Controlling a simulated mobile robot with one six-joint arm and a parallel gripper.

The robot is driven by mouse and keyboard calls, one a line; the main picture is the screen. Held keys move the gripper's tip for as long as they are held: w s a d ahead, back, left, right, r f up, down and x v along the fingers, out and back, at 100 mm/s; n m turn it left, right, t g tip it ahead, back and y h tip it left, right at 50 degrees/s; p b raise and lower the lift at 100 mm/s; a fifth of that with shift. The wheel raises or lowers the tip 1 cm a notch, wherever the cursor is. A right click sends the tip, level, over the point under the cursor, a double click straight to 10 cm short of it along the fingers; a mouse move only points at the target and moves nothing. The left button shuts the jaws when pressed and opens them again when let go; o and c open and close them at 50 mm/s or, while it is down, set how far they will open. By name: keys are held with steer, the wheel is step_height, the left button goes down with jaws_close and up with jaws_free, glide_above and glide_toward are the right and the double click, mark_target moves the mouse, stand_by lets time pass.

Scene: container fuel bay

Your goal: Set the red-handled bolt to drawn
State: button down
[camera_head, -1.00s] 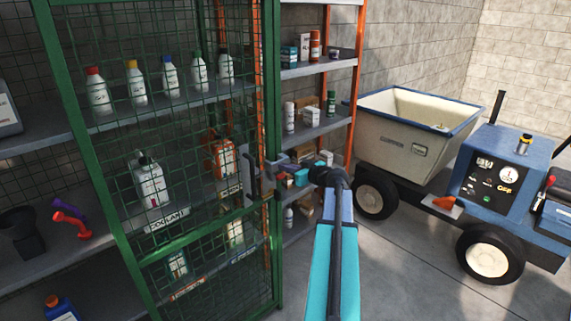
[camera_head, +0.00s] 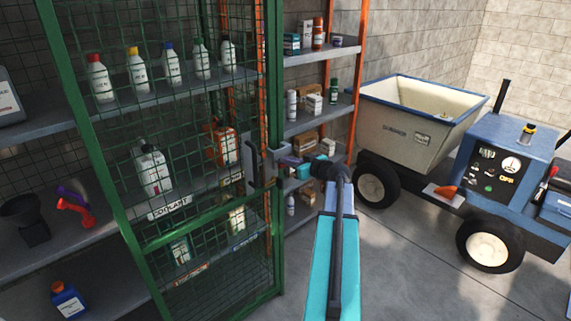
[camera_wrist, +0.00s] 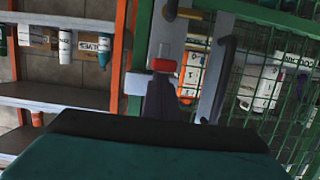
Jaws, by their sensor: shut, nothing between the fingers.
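The bolt sits at the free edge of the green mesh door (camera_head: 160,240). In the wrist view its red handle (camera_wrist: 164,65) shows just beyond my fingers, against a grey plate (camera_wrist: 167,35). In the head view the grey bolt fitting (camera_head: 277,155) shows on the door post, with the red handle not clearly visible. My gripper (camera_head: 288,161) is shut and empty, just right of the fitting. In the wrist view the dark fingers (camera_wrist: 166,96) reach up close below the red handle. I cannot tell whether they touch it.
A black pull handle (camera_head: 248,165) stands on the door left of the bolt; it also shows in the wrist view (camera_wrist: 226,75). Orange-framed shelves (camera_head: 320,115) stand close behind my gripper. A cart (camera_head: 415,120) and blue machine (camera_head: 512,190) stand right. Floor in front is clear.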

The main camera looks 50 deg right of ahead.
step_height(320, 180, down, 3)
steer(key=b, duration=0.5)
steer(key=shift+f, duration=0.2)
steer(key=shift+a+f, duration=0.1)
stand_by(0.4)
steer(key=s+r+b, duration=0.3)
steer(key=s+r, duration=0.4)
steer(key=s, duration=0.2)
steer(key=shift+s+a, duration=0.25)
steer(key=shift+s, duration=0.1)
stand_by(0.5)
